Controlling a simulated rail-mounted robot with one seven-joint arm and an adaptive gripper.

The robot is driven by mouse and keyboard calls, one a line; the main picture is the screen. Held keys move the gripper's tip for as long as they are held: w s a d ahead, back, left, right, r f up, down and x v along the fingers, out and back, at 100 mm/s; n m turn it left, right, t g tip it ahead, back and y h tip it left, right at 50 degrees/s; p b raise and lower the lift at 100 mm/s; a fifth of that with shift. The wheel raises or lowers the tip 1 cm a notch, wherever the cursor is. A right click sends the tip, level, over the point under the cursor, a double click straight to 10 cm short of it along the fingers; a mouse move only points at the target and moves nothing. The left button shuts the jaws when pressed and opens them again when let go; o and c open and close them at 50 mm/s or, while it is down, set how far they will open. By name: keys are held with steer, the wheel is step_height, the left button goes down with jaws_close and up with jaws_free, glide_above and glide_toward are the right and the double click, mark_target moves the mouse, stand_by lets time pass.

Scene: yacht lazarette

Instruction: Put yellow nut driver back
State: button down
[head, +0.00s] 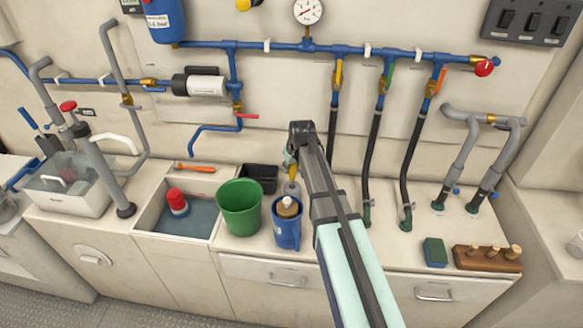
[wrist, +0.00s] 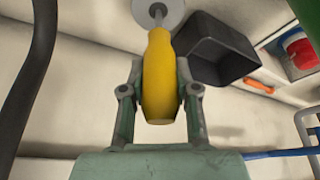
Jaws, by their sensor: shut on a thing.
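My gripper (wrist: 160,105) is shut on the yellow nut driver (wrist: 158,75), one finger on each side of its handle. In the wrist view the driver's short metal shaft points up the picture to a pale grey round piece (wrist: 160,10), cut off by the top edge. I cannot tell whether the shaft goes into that piece or only overlaps it. In the head view a bit of the yellow handle (head: 293,171) shows beside my gripper (head: 291,158), above the counter behind the blue container. The arm hides part of this spot.
A black bin (head: 259,178), green bucket (head: 239,207) and blue container (head: 287,232) stand close by. The black bin (wrist: 215,48) also shows in the wrist view. Black hoses (head: 375,150) hang to the right. A sponge (head: 434,252) and wooden peg block (head: 487,259) lie at the right.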

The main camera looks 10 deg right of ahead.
steer(key=c, duration=0.9)
jaws_free()
steer(key=shift+f, duration=0.1)
steer(key=shift+o, duration=0.2)
steer(key=b+v, duration=0.2)
steer(key=v, duration=1)
steer(key=shift+r, duration=0.2)
